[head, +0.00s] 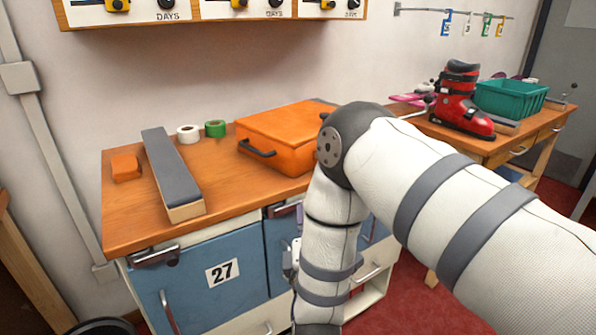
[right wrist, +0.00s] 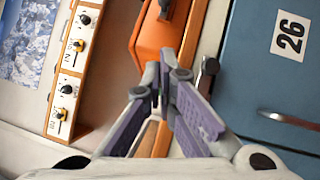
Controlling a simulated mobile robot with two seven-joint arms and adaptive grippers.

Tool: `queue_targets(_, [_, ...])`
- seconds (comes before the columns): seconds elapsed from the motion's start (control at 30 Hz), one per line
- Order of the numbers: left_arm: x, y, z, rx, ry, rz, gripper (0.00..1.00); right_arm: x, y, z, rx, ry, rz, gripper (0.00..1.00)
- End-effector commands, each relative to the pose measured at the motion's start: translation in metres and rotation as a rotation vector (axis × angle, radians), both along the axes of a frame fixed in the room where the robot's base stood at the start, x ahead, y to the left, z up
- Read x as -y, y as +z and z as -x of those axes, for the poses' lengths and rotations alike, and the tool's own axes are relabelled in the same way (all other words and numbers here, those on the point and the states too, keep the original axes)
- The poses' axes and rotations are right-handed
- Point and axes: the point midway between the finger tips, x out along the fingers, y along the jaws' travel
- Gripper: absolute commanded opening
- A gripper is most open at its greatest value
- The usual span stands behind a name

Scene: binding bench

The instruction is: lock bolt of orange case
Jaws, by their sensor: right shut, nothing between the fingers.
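The orange case (head: 280,128) lies closed on the wooden bench in the head view, its black handle (head: 257,149) on the front side. My right arm covers its right end. In the right wrist view part of the case (right wrist: 155,38) shows at the top, just beyond the fingertips. My right gripper (right wrist: 158,80) is shut and empty; I cannot tell whether its tips touch the case. The bolt of the case is not clearly seen. My left gripper is in neither view.
The bench top (head: 120,225) also holds a grey-topped block (head: 170,165), a small orange block (head: 125,167) and white (head: 188,133) and green (head: 215,129) tape rolls. A dark fitting (right wrist: 206,75) projects beside the blue door (right wrist: 265,85). A red boot (head: 460,105) stands farther right.

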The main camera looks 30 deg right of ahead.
Motion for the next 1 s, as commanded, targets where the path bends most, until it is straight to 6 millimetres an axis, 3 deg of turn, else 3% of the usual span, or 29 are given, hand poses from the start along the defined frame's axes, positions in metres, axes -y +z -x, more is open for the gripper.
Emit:
queue_targets(0.27, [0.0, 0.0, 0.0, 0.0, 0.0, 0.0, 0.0, 0.002, 0.0, -0.004, -0.001, 0.001, -0.005, 0.0])
queue_targets(0.77, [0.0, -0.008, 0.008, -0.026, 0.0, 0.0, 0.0, 0.047, 0.017, -0.09, -0.002, 0.0, -0.005, 0.0])
queue_targets(1.0, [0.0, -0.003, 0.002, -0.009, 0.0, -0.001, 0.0, 0.077, 0.028, -0.098, 0.0, 0.002, -0.005, 0.0])
